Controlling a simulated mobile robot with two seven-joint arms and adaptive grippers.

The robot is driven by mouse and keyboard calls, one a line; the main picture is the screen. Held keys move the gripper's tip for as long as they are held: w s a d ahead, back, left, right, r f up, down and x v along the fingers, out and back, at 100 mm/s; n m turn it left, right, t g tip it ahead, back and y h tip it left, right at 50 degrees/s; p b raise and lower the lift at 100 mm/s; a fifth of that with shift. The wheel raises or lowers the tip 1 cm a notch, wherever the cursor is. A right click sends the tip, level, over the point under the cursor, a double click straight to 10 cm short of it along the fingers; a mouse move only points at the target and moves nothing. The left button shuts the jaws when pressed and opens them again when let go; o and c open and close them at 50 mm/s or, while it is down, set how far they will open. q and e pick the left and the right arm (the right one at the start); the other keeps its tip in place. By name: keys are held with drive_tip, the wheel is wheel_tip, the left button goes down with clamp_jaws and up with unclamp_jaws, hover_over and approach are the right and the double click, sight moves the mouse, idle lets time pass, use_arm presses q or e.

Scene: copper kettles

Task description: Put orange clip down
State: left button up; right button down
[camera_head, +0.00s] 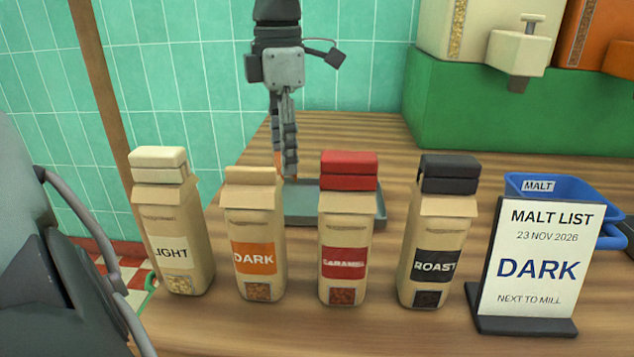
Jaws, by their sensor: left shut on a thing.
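My left gripper (284,168) points down behind the row of bags, above or at a grey tray (304,217). A thin strip of orange, the orange clip (277,160), shows at the left side of its fingers. The gripper is shut on it. Most of the clip is hidden by the fingers and the DARK bag (254,220). That bag has a folded top with no coloured clip on it. I cannot tell whether the clip touches the tray. My right gripper is not in view.
The LIGHT bag (174,230) has a cream clip, the CARAMEL bag (345,230) a red one, the ROAST bag (438,230) a black one. A MALT LIST sign (535,260) reads DARK. Behind it is a blue MALT bin (575,186). A green block (500,110) bears hoppers.

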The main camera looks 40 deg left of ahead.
use_arm(q)
drive_tip(key=w+f, duration=0.2)
drive_tip(key=w, duration=0.1)
drive_tip(key=w+d+f, duration=0.1)
drive_tip(key=w, duration=0.1)
drive_tip(key=shift+w+f, duration=0.15)
drive_tip(key=shift+w, duration=0.05)
drive_tip(key=shift+w+f, duration=0.1)
drive_tip(key=shift+f, duration=0.1)
wheel_tip(320, 180, down, 4)
drive_tip(key=shift+r, duration=0.15)
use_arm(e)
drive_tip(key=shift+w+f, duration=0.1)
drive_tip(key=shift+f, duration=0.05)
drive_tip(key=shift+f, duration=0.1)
use_arm(q)
drive_tip(key=o, duration=0.8)
drive_tip(key=shift+o, duration=0.2)
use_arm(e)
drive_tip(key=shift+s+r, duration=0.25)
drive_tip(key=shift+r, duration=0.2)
